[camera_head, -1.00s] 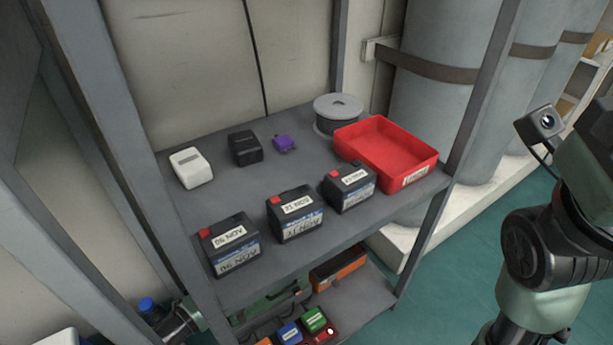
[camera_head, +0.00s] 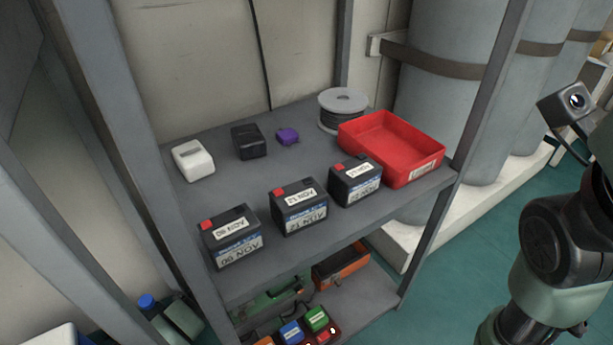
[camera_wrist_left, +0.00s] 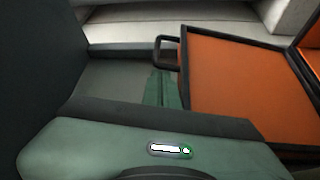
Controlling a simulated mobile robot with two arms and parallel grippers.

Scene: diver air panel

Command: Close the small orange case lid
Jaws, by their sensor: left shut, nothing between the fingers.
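The small orange case (camera_head: 343,268) sits on the lower shelf in the head view, partly under the upper shelf's edge. In the left wrist view a large orange panel of the case (camera_wrist_left: 240,85) has a dark rim and a dark handle on its left side. Another orange part (camera_wrist_left: 312,40) rises at the upper right edge, so the case looks open. My left gripper (camera_wrist_left: 150,140) shows close up as a grey-green and dark body at the bottom, left of the case. It is shut and empty; its fingertips are not clear. My right gripper is out of view.
Batteries (camera_head: 299,208), a red bin (camera_head: 392,148) and a spool (camera_head: 342,108) stand on the upper shelf. Shelf posts (camera_head: 480,95) flank the opening.

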